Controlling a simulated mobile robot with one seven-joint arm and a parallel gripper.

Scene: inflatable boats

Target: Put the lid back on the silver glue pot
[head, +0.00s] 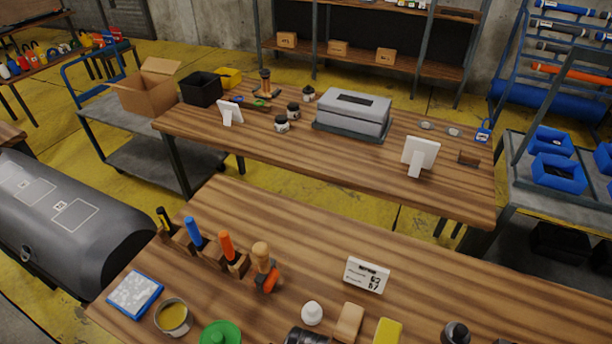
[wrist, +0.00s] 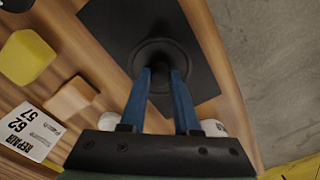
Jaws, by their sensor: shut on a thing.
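The silver glue pot (head: 173,316) stands open on the near table at the lower left of the head view, with yellow-brown contents showing. In the wrist view my gripper (wrist: 162,72) has its two blue fingers closed on the middle of a dark round lid (wrist: 158,52). The lid has a wide rim and is seen against a black mat (wrist: 105,22); I cannot tell whether it touches the mat. The fingers partly cover it. My gripper does not clearly show in the head view, and the pot is not in the wrist view.
A green knobbed disc (head: 221,333) and blue-rimmed tray (head: 135,293) flank the pot. Tools in holders (head: 233,262) stand behind. A white knob (head: 312,313), wooden block (head: 349,322), yellow block (head: 388,332) and sign (head: 367,275) are to the right. The table's back middle is clear.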

